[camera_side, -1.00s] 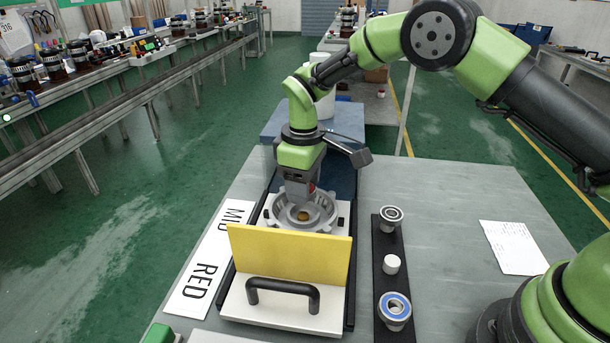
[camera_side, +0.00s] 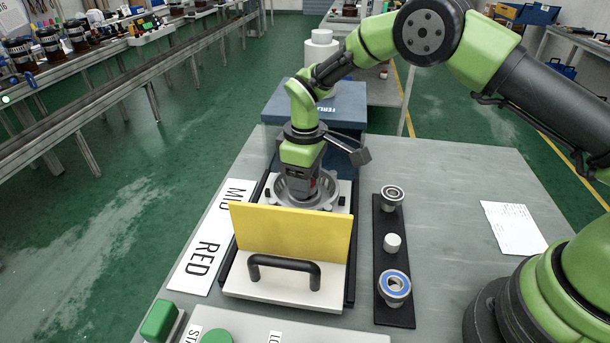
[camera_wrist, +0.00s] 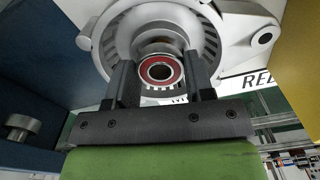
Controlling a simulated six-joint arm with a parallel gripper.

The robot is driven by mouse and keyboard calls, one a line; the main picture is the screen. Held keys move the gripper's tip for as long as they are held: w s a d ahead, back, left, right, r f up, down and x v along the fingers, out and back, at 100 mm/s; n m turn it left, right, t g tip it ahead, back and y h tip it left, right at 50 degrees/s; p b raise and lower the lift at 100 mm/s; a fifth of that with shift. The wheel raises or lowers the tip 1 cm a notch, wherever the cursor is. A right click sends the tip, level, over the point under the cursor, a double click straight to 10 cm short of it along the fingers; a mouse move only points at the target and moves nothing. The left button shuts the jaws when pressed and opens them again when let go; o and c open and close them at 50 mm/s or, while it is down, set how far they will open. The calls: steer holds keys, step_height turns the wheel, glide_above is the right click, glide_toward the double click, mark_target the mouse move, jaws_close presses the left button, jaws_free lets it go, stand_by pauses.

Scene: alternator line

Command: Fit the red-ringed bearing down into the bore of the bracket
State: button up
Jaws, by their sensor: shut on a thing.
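The bracket (camera_wrist: 112,38), a grey cast ring with slots and a lug, lies right beyond the bearing in that view. In the side view my gripper (camera_side: 302,186) points down into the middle of the bracket (camera_side: 334,196). The bearing and the bore are hidden there by the gripper and the bracket. I cannot tell whether the bearing is inside the bore or just above it.
A yellow plate (camera_side: 291,234) stands upright in front of the bracket, on a white base with a black handle (camera_side: 284,264). To the right, a dark strip (camera_side: 393,317) carries a blue-ringed bearing (camera_side: 395,287), a white cylinder (camera_side: 393,243) and another bearing (camera_side: 391,198). The table farther right is mostly clear.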

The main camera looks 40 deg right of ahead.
steer(key=shift+f, duration=0.5)
stand_by(0.5)
steer(key=o, duration=1)
step_height(320, 180, up, 10)
steer(key=shift+f, duration=0.15)
steer(key=s+d+r+m+t+y, duration=0.1)
steer(key=s+d+r+m+t, duration=0.15)
steer(key=s+r, duration=0.45)
steer(key=s+d+r+m+t, duration=0.1)
steer(key=s+d+r+m, duration=0.2)
steer(key=r, duration=0.6)
steer(key=s+m+t, duration=0.1)
steer(key=s, duration=0.4)
steer(key=s+m+t, duration=0.1)
steer(key=s+m, duration=0.1)
steer(key=s, duration=0.3)
steer(key=s+m+t+y, duration=0.1)
steer(key=s+m, duration=0.1)
steer(key=s, duration=0.4)
steer(key=shift+d+r+t, duration=0.25)
steer(key=shift+d+t, duration=0.1)
steer(key=shift+d, duration=0.05)
